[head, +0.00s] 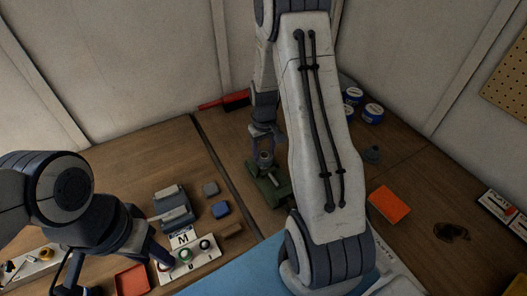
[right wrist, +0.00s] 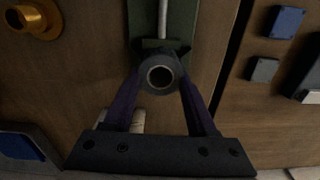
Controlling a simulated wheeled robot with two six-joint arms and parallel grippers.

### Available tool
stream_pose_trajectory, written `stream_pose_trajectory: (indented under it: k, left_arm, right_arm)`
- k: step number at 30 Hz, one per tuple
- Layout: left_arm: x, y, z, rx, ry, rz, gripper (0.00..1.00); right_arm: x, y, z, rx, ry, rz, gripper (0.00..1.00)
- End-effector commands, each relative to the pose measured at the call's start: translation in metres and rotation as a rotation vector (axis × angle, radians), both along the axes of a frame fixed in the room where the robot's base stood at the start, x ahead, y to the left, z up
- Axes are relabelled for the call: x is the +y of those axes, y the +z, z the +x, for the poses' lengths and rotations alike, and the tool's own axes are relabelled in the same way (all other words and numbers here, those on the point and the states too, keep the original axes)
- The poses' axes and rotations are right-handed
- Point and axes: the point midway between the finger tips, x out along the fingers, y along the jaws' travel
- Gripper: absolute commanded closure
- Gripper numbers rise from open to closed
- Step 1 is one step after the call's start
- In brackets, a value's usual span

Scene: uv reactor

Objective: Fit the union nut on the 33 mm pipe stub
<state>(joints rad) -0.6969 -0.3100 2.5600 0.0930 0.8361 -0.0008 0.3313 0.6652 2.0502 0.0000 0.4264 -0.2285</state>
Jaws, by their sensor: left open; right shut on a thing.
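My right gripper (head: 264,154) is shut on a dark grey ring-shaped nut, the union nut (right wrist: 147,87), above the green fixture (head: 270,188). In the right wrist view the two fingers (right wrist: 160,78) pinch the nut from both sides. A pale round rim shows inside its opening. The green fixture (right wrist: 178,30) lies just beyond it, with a light rod along it. I cannot tell whether the nut sits on the pipe stub or is held above it; the stub is not clearly visible. My left gripper (head: 118,276) is open at the lower left, away from the fixture.
Grey and blue blocks (head: 220,209) and a white marked board (head: 185,243) lie left of the fixture. An orange mat (head: 389,205) and blue-white tins (head: 373,113) are on the right. A brass fitting (right wrist: 36,18) shows in the right wrist view. My right arm hides part of the table.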

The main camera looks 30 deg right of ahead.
Motion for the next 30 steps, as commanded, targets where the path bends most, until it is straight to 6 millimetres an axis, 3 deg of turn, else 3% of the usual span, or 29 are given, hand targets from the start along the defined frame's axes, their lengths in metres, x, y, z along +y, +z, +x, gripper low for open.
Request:
stream_pose_trajectory:
  k: [18,27,28,30]
  left_arm:
    - [0.0,-0.014,0.0,0.0,0.0,0.0,0.56]
    - [0.0,-0.014,0.0,0.0,0.0,0.0,0.56]
    - [0.0,-0.014,0.0,0.0,0.0,0.0,0.56]
    - [0.0,-0.014,0.0,0.0,0.0,0.0,0.56]
  right_arm:
    - [0.0,-0.019,0.0,0.0,0.0,0.0,0.96]
    - [0.0,-0.02,0.0,-0.001,0.0,0.0,0.96]
    - [0.0,-0.02,0.0,-0.001,0.0,0.0,0.35]
    - [0.0,-0.02,0.0,0.0,0.0,0.0,0.08]
